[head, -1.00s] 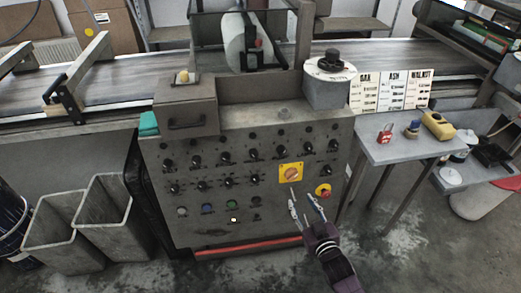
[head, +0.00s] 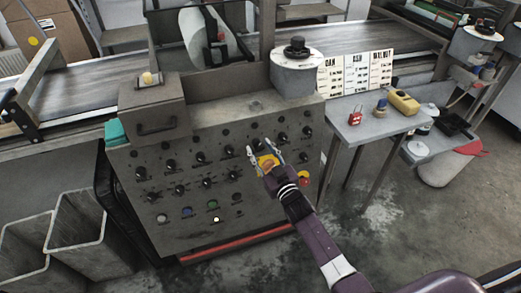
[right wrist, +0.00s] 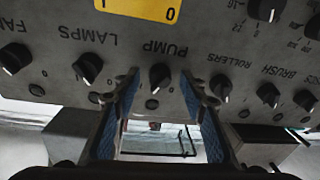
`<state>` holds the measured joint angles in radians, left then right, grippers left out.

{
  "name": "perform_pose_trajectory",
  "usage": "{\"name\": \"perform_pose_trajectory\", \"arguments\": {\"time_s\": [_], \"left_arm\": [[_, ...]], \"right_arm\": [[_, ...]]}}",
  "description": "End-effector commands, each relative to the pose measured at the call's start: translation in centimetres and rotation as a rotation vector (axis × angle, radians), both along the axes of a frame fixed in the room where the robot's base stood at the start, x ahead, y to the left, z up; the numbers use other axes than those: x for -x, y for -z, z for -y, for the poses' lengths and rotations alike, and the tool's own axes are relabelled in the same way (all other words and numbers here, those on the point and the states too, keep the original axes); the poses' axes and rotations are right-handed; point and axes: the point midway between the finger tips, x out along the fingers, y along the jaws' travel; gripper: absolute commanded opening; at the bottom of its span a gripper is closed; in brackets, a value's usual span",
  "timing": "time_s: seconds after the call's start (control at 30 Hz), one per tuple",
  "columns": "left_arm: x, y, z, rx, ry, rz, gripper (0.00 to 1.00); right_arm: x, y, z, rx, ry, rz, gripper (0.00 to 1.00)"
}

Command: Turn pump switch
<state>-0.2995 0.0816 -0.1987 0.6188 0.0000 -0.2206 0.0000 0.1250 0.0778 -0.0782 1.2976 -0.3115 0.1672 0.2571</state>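The pump switch is a small black knob (right wrist: 160,76) with a white pointer mark, under the upside-down word PUMP in the right wrist view. It sits between the two fingers of my right gripper (right wrist: 160,82), which are spread with a gap on either side of it. In the head view my right gripper (head: 264,149) is open in front of the grey control panel (head: 215,125), at its upper knob row. The fingers partly cover the yellow plate (head: 268,161) there. I cannot tell whether a fingertip touches the panel. My left gripper is not in view.
Neighbouring knobs stand close by, such as the lamps knob (right wrist: 88,68) and rollers knob (right wrist: 221,86). A red emergency button (head: 304,178) sits right of the yellow plate. A side table (head: 372,125) stands right of the panel, and bins (head: 92,222) stand left.

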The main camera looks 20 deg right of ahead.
Motion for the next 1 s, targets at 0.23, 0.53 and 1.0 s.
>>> {"name": "perform_pose_trajectory", "arguments": {"time_s": [0.23, 0.53, 1.0], "left_arm": [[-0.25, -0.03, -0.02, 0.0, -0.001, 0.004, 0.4], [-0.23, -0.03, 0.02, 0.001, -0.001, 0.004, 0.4], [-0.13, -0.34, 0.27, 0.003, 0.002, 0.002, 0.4]], "right_arm": [[-0.08, 0.01, -0.02, 0.0, 0.0, 0.0, 0.39], [-0.06, 0.02, 0.0, 0.0, 0.0, -0.001, 0.07], [-0.07, -0.07, 0.12, 0.073, -0.013, 0.002, 0.0]]}}
